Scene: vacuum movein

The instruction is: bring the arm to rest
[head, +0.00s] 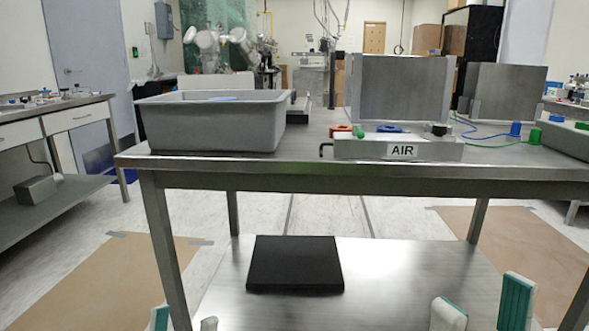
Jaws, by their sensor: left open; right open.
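Only the fingertips of both my grippers show, at the bottom edge of the head view. My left gripper (184,321) is at the lower left, with its two tips apart and nothing seen between them. My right gripper (482,309) is at the lower right, with its white and green fingers wide apart and empty. Both appear in front of the steel table's lower shelf (385,268), apart from the things on the table. The rest of both arms is out of view.
A metal table (300,172) stands ahead. On it are a grey bin (210,127) with something blue inside, a block labelled AIR (360,150), upright metal plates (400,88) and blue and green hoses. A black slab (295,265) lies on the lower shelf.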

